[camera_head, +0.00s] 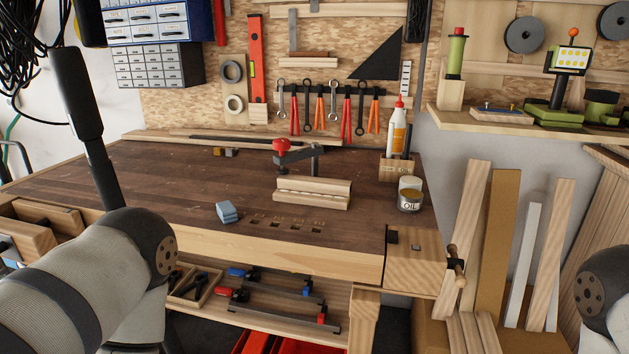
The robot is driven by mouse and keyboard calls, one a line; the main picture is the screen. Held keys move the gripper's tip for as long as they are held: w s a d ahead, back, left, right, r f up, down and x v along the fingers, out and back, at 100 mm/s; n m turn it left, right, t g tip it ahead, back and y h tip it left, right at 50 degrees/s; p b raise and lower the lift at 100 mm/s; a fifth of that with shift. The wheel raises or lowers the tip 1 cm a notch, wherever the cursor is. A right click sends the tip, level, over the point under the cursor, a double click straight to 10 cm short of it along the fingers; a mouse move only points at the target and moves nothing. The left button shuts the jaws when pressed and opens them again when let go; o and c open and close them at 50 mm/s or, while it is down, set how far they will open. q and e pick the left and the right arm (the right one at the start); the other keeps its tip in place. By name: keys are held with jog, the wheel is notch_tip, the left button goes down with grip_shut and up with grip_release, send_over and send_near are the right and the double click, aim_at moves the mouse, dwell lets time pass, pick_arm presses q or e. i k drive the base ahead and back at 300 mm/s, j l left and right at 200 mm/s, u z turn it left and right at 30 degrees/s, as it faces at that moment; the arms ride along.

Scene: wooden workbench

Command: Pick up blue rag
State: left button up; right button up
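The blue rag (228,212) is a small light-blue, block-like bundle. It lies on the dark bench top near its front edge, left of several small square holes. My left arm comes in at the lower left, its rounded grey joint left of the rag and apart from it. A black upright part (77,95) rises behind that joint and looks like part of my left gripper; I cannot tell whether it is open or shut. Only a grey and dark joint of my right arm shows at the right edge; its gripper is out of view. Neither arm touches the rag.
Bare bench top lies left of and behind the rag. Clamps lie on the shelf below; boards lean at right.

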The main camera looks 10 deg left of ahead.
aim_at(227, 211)
jog(key=j, duration=1.4)
jog(key=i+z, duration=0.05)
jog(key=i, duration=0.05)
